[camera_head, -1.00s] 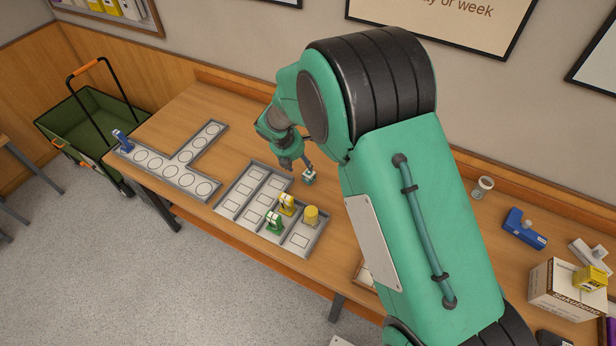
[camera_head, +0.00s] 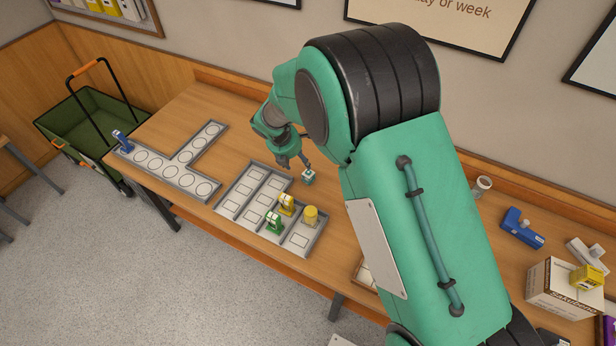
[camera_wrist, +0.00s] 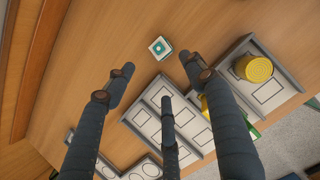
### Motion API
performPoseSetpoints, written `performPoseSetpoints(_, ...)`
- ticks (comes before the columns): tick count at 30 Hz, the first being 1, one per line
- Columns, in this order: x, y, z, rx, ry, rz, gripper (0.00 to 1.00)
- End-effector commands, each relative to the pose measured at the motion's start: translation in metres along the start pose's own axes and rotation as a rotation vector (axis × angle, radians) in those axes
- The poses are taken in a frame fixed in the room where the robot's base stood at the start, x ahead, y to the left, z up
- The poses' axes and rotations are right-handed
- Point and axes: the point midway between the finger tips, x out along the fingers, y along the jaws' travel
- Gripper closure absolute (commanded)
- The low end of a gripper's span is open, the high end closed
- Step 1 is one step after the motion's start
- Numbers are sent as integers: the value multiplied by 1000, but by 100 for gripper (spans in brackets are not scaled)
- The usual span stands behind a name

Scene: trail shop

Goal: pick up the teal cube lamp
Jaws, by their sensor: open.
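The teal cube lamp (camera_head: 308,175) is a small cube on the wooden table, just behind the compartmented tray. In the wrist view the teal cube lamp (camera_wrist: 160,47) shows a pale top with a teal middle. It lies ahead of my fingertips, between their lines, touching none of them. My gripper (camera_head: 297,164) is open and empty, above the table and slightly left of the lamp. In the wrist view my gripper (camera_wrist: 158,72) shows its dark fingers spread apart, with a third finger lower in the middle.
The grey compartmented tray (camera_head: 262,222) holds a yellow cylinder (camera_head: 310,215), a yellow lamp (camera_head: 286,204) and a green one (camera_head: 274,222). A T-shaped tray (camera_head: 186,156) with a blue item (camera_head: 122,141) lies at left. A cup (camera_head: 482,187) and box (camera_head: 566,288) stand right.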

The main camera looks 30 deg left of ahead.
Motion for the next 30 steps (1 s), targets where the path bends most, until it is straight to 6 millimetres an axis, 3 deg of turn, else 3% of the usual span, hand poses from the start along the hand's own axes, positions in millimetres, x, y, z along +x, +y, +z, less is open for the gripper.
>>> performPoseSetpoints(19, 5, 1, 2, 14, 0, -6, 45)
performPoseSetpoints(30, 53, 0, 2, 14, 1, -6, 45)
